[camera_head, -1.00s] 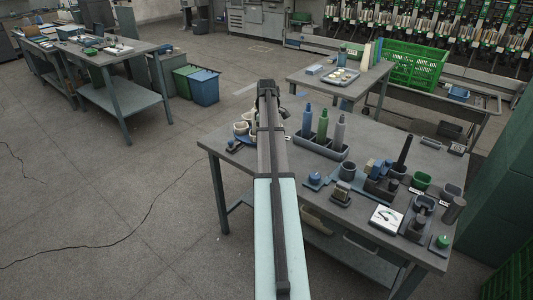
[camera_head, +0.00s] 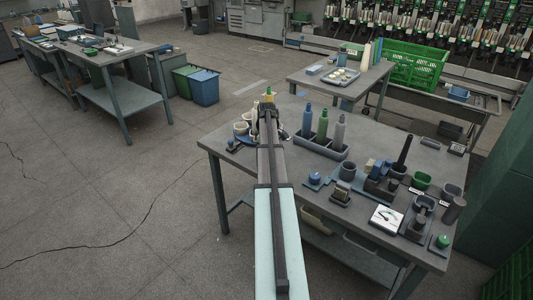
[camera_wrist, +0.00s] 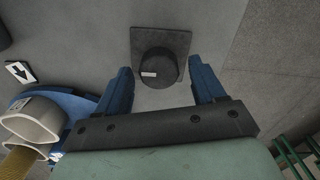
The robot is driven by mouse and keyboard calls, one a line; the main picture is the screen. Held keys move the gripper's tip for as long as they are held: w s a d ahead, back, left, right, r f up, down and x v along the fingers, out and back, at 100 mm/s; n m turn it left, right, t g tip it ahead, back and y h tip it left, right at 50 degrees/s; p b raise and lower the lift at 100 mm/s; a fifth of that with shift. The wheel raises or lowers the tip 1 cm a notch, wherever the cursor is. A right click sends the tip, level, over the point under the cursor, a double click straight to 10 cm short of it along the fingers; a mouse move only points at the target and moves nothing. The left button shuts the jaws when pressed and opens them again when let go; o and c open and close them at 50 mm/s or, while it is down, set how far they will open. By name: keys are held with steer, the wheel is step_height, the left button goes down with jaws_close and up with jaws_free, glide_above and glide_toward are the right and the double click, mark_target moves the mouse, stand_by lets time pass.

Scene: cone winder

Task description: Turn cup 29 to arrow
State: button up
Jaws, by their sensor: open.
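In the wrist view my gripper (camera_wrist: 160,68) is open, its blue fingers on either side of a round dark knob (camera_wrist: 158,70). The knob has a white mark and sits on a square dark plate (camera_wrist: 176,41); I see no contact with it. At lower left, white cups (camera_wrist: 38,118) sit on a blue round holder (camera_wrist: 76,106), one with a yellowish thing in it. A small label by the cups is too small to read. A white card with a black arrow (camera_wrist: 20,73) lies beside the holder. In the head view the cups (camera_head: 240,128) stand left of my arm, which hides my gripper.
A grey tray with blue, green and grey bottles (camera_head: 322,145) stands right of my arm. Small containers and a white gauge (camera_head: 386,218) fill the table's right side.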

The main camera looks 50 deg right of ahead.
steer(key=shift+c, duration=0.5)
steer(key=c, duration=1)
steer(key=shift+o, duration=0.2)
steer(key=m, duration=0.3)
steer(key=shift+d+m, duration=0.1)
steer(key=shift+m, duration=0.3)
steer(key=m, duration=0.3)
steer(key=shift+m, duration=0.3)
steer(key=m, duration=0.6)
steer(key=shift+s+d+m, duration=0.1)
steer(key=shift+d+m, duration=0.05)
steer(key=shift+m, duration=0.15)
